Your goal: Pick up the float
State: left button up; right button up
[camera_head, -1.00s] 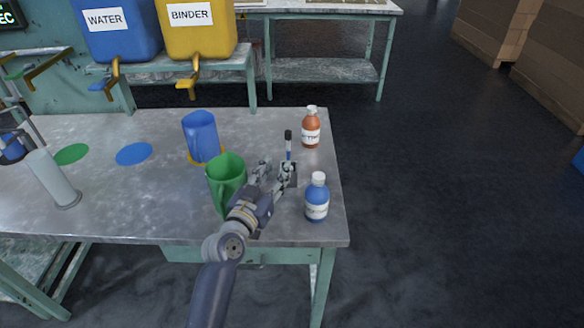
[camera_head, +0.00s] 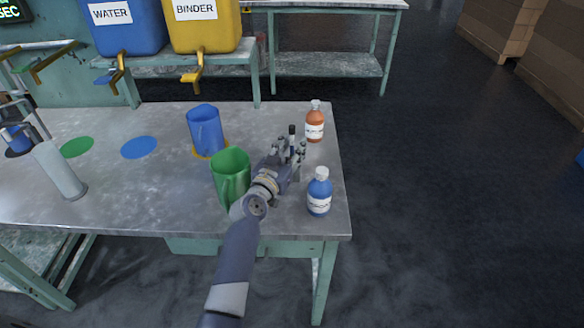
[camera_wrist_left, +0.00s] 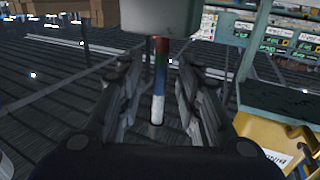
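The float is a thin upright rod with a dark top and a blue and white body (camera_head: 291,141), near the right end of the workbench. In the left wrist view the float (camera_wrist_left: 159,85) shows red, green, blue and white bands, with a grey block (camera_wrist_left: 160,15) at its red end. My left gripper (camera_head: 289,150) is at the float, one finger on each side. In the wrist view gaps show between the float and both fingers (camera_wrist_left: 159,92), so it is open around it. The float's lower part is hidden by the gripper in the head view. My right gripper is not in view.
A green jug (camera_head: 231,170) stands close left of my left wrist, with a blue jug (camera_head: 205,130) behind it. A blue bottle (camera_head: 319,190) is close on the right and a brown bottle (camera_head: 314,120) behind.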

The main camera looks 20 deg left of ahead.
pick_arm(q)
grip_shut()
